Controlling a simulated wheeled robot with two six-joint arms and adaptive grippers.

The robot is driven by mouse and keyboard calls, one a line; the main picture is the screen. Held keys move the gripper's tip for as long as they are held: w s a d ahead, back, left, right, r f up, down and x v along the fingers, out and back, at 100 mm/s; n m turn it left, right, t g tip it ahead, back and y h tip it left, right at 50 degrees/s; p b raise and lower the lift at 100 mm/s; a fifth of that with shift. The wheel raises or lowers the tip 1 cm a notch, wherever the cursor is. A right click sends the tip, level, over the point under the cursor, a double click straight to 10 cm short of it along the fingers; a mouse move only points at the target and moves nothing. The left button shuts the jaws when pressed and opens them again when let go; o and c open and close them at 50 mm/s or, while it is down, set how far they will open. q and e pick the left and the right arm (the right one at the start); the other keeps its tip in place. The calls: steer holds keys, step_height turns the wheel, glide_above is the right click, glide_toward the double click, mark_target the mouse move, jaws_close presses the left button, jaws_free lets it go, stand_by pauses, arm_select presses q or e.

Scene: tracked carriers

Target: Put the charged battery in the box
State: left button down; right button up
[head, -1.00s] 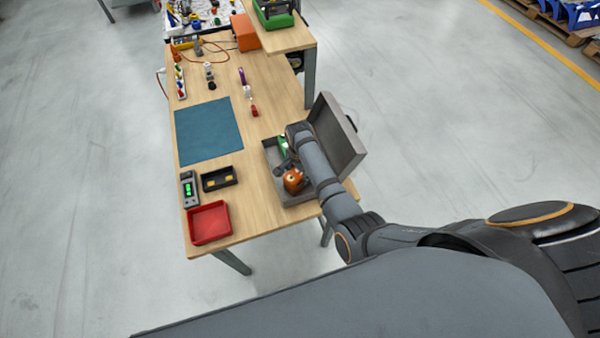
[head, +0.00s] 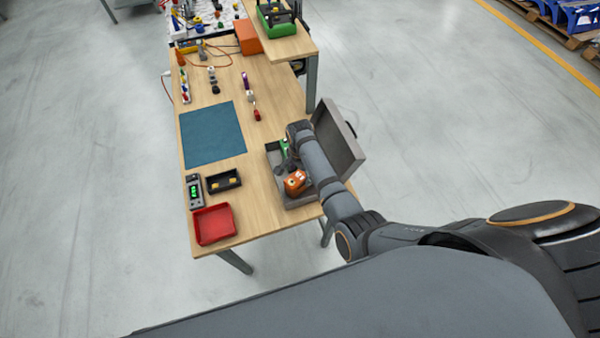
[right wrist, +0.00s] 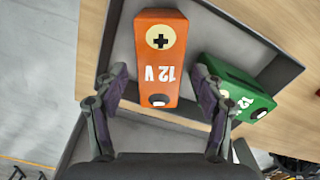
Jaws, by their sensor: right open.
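A grey box (head: 303,201) stands open on the right edge of the table, its lid (head: 341,140) raised. An orange 12 V battery (head: 295,182) is in it, and a green battery (head: 284,147) is farther back, mostly hidden by my arm. In the right wrist view the orange battery (right wrist: 161,55) lies between and beyond my right gripper's fingers (right wrist: 161,88), with the green 12 V battery (right wrist: 237,90) to the right. My right gripper (head: 289,165) is open over the box; no grip shows. My left gripper is out of view.
A charger with a lit green display (head: 194,190), a black tray (head: 223,181) and a red tray (head: 214,225) stand at the table's near left. A blue mat (head: 212,134) lies behind them. Small parts and cables lie farther back.

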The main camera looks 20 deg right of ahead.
step_height(320, 180, up, 4)
steer(key=shift+r+p, duration=0.1)
steer(key=shift+p, duration=0.75)
steer(key=shift+r+b, duration=0.3)
steer(key=shift+b, duration=0.4)
step_height(320, 180, up, 3)
steer(key=shift+f, duration=0.1)
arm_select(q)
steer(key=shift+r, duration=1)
arm_select(e)
steer(key=shift+r, duration=0.5)
